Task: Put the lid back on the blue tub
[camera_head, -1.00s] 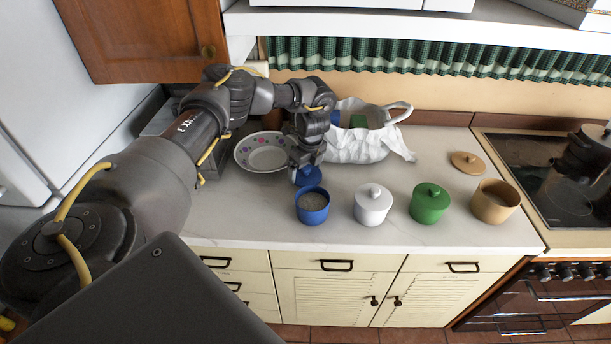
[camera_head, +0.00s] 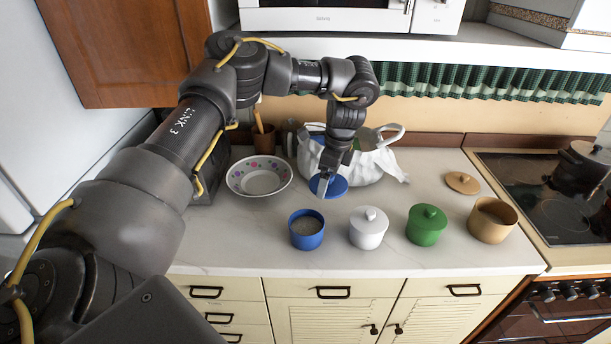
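The blue tub (camera_head: 307,231) stands open on the counter, with grey-brown contents visible inside. The blue lid (camera_head: 339,187) is behind the tub and slightly to its right, apart from it. My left gripper (camera_head: 325,184) reaches down from above onto the lid and appears shut on its knob, which the fingers hide. The lid seems held just above the counter; the exact gap is hard to tell. My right gripper is not in view.
A white lidded tub (camera_head: 368,232), a green lidded tub (camera_head: 427,229) and an open tan tub (camera_head: 492,222) stand in a row to the right. A tan lid (camera_head: 462,183) lies behind. A patterned bowl (camera_head: 258,178) and a white bag (camera_head: 372,168) are nearby.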

